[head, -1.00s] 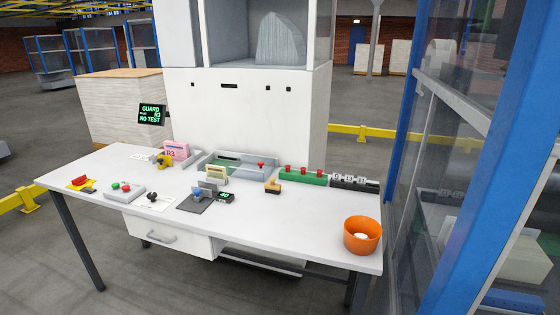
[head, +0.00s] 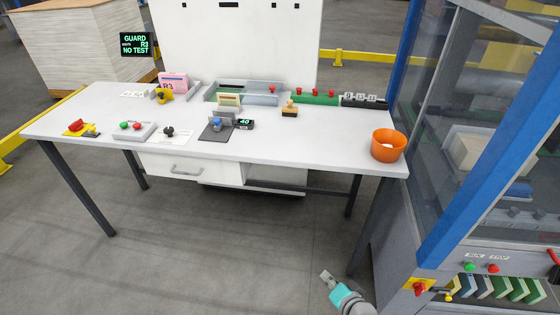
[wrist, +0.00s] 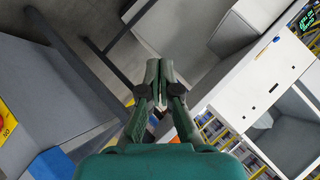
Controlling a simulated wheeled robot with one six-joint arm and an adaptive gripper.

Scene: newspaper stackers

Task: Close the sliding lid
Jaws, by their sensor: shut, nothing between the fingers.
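A low grey tray (head: 209,97) with a green inside sits at the back middle of the table. A grey sliding lid (head: 262,99) with a red knob (head: 272,89) covers its right part, and the green left part shows uncovered. A card holder in front hides some of the tray. My gripper (head: 326,275) is low in front of the table, below the tabletop and well apart from the lid. In the wrist view my gripper (wrist: 159,68) has its fingers together with nothing between them. I cannot make out the lid in the wrist view.
The white table (head: 310,145) also holds a stamp (head: 290,109), a green block with red knobs (head: 314,97), a dark number block (head: 364,101) and an orange bowl (head: 388,145). A blue-framed machine (head: 470,150) stands close on the right. The floor before the table is clear.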

